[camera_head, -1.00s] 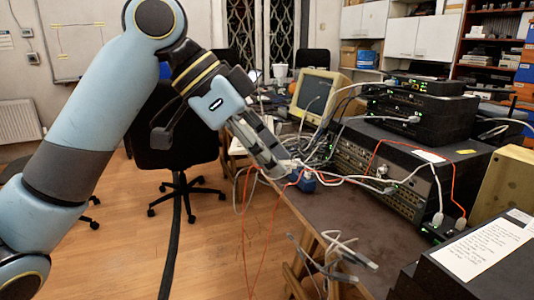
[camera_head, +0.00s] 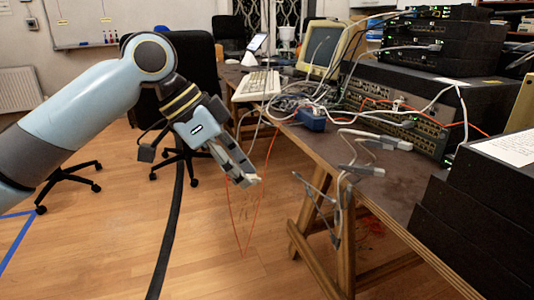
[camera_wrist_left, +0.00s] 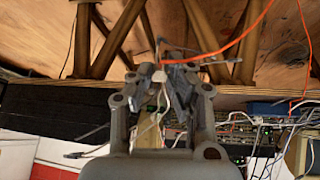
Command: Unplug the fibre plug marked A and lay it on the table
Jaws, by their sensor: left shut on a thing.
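My left gripper (camera_head: 250,180) is beside the table's left edge, over the wooden floor. In the left wrist view its fingers (camera_wrist_left: 162,78) are shut on a small pale plug (camera_wrist_left: 159,76). A thin orange cable (camera_wrist_left: 238,40) runs from near the fingertips; in the head view an orange cable (camera_head: 232,222) hangs in a loop below the gripper. The plug is too small to read any mark. The table (camera_head: 345,180) is dark, and its front part is mostly bare. My right gripper is not in view.
A blue box (camera_head: 312,120) sits at the table's left edge beside tangled white cables. Rack units (camera_head: 408,90) stand behind, with a monitor (camera_head: 322,46) and keyboard (camera_head: 257,86) farther left. Grey cable ends (camera_head: 362,169) lie over the front edge. Black boxes (camera_head: 480,210) stand front right.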

